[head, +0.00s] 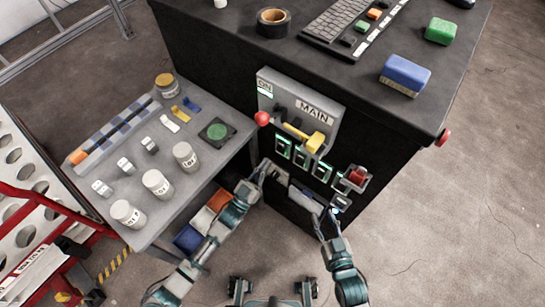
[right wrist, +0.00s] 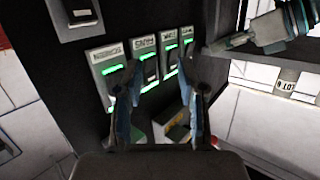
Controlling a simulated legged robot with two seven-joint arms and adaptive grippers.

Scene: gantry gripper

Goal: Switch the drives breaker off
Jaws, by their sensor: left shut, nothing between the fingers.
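A row of breakers (head: 300,157) with green-lit windows sits on the front of the black cabinet. In the right wrist view the breakers (right wrist: 144,58) show green lights and small tilted labels; I cannot tell from these which one is the drives breaker. My right gripper (head: 331,212) is below the row at the cabinet front. In its wrist view the two fingers (right wrist: 160,112) stand apart with nothing held, below the breakers and seemingly not touching them. My left gripper (head: 264,170) is shut and empty, left of and below the row; its arm also shows at the upper right of the wrist view.
Above the breakers is the MAIN panel (head: 314,111) with a yellow lever (head: 317,140) and a red knob (head: 262,118). A red button (head: 356,176) sits right of the row. A grey side table (head: 182,205) with jars stands at left.

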